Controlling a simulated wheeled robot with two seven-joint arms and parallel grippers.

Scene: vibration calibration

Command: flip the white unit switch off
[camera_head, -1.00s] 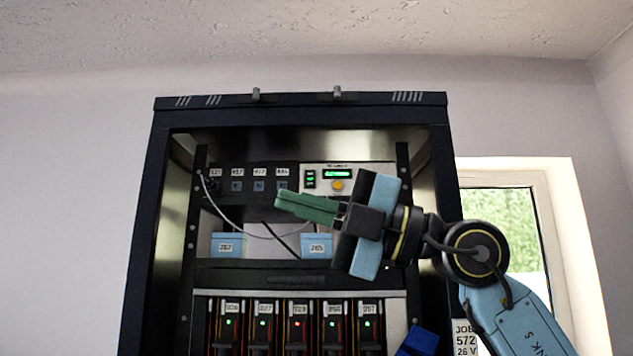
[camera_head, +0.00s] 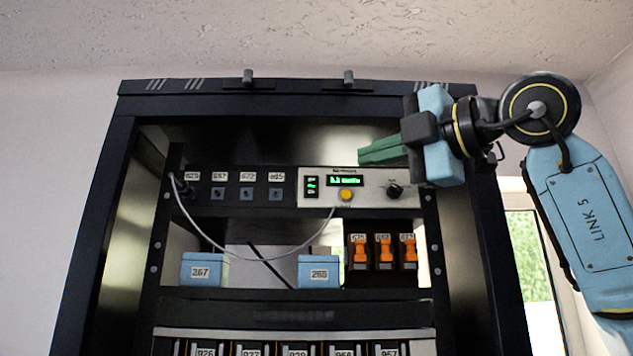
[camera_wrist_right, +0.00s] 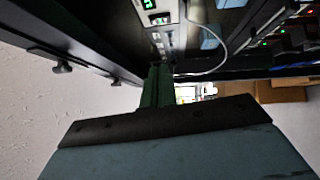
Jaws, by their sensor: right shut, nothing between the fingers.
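The white unit (camera_head: 372,200) is mounted in the rack's upper right. It has a lit green display (camera_head: 345,181), a small switch (camera_head: 312,187) with green lights at its left end, a yellow button and a black knob. My right gripper (camera_head: 362,157) is shut and empty, with its green fingers pointing left, just above the white unit in the picture. In the right wrist view the green fingers (camera_wrist_right: 158,75) are together, and part of the white unit (camera_wrist_right: 163,22) shows beyond them. My left gripper is out of view.
The dark rack frame (camera_head: 290,97) surrounds the units. A black panel with several sockets (camera_head: 235,187) is left of the white unit, with a grey cable (camera_head: 265,258) hanging across. Below are blue boxes (camera_head: 204,270) (camera_head: 319,271) and orange switches (camera_head: 384,252).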

